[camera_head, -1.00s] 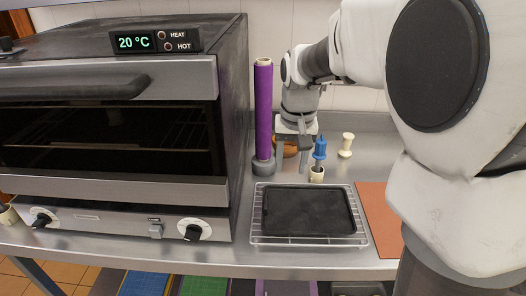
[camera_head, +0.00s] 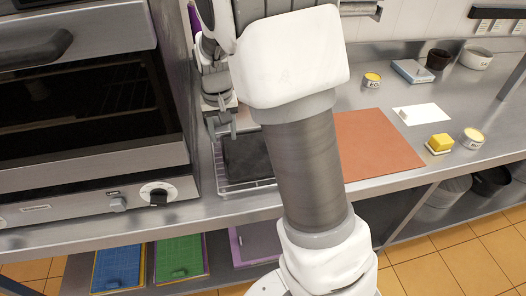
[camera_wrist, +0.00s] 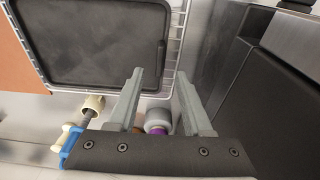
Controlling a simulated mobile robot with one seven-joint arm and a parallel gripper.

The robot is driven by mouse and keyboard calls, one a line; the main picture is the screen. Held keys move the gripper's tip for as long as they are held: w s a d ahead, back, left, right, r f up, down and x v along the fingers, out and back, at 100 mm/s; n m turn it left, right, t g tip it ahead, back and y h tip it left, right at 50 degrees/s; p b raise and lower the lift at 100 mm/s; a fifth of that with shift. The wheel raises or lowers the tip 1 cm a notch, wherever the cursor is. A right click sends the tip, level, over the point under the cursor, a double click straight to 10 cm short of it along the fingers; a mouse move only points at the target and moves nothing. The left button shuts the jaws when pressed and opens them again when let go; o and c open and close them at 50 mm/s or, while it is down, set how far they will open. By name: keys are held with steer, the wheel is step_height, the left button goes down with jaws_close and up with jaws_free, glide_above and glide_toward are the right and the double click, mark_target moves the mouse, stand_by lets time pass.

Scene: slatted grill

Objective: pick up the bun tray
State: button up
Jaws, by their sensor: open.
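The bun tray is a dark, shallow rectangular tray (camera_head: 243,160) on a wire rack (camera_head: 222,186) on the steel counter. My arm hides its right part in the head view. In the wrist view the tray (camera_wrist: 90,45) fills the upper left, with the rack's wires (camera_wrist: 177,40) showing along its side. My gripper (camera_head: 226,128) is at the tray's back left in the head view. In the wrist view my gripper's two fingers (camera_wrist: 161,76) are apart with nothing held between them, near the tray's edge; I cannot tell their height above it.
The oven (camera_head: 85,110) stands close on the left of the rack. An orange mat (camera_head: 380,145) lies to the right, with a yellow block (camera_head: 439,142) beyond it. A purple roll (camera_wrist: 159,131), its grey holder and a pale-handled tool (camera_wrist: 93,104) are close to the gripper.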

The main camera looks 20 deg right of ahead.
mark_target(225, 150)
steer(key=shift+w+d+f, duration=0.1)
steer(key=shift+w+f, duration=0.15)
steer(key=shift+f, duration=1)
steer(key=shift+w+f, duration=0.25)
steer(key=shift+f, duration=0.95)
steer(key=shift+w+d+f, duration=0.1)
steer(key=shift+w+f, duration=0.15)
steer(key=shift+f, duration=1)
jaws_close()
